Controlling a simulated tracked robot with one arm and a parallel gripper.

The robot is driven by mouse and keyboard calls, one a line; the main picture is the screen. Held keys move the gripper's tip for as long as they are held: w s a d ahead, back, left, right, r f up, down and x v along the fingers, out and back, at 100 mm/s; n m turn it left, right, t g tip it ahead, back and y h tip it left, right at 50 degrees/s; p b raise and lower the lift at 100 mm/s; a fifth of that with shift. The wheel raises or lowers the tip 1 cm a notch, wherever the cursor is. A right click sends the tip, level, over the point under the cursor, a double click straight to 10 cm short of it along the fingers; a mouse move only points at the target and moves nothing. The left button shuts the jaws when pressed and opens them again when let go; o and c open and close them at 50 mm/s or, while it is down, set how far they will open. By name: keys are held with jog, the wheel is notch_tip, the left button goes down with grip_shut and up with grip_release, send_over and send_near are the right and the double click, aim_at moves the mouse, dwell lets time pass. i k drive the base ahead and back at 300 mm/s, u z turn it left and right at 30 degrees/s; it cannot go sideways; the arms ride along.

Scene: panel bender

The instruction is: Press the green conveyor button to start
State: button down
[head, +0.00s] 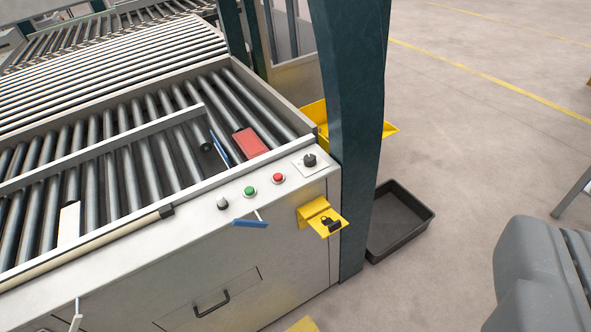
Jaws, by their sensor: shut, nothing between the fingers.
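The green button (249,190) sits on the pale sloped top edge of the machine cabinet (235,270). A red button (278,178) is just to its right, and a small grey knob or switch (223,202) is just to its left. A black rotary knob (309,160) on a white plate is farther right in the same row. Nothing covers the green button. I cannot see my gripper in this view, so its place relative to the button does not show.
A roller conveyor (120,170) lies behind the buttons, with a red block (250,142) on it. A yellow bracket (322,215) and a blue-handled item (250,223) stick out in front. A dark post (350,120), black tray (399,220) and grey object (545,275) stand right.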

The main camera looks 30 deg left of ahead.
aim_at(249, 191)
jog(key=u, duration=0.15)
jog(key=i, duration=1)
jog(key=u, duration=0.6)
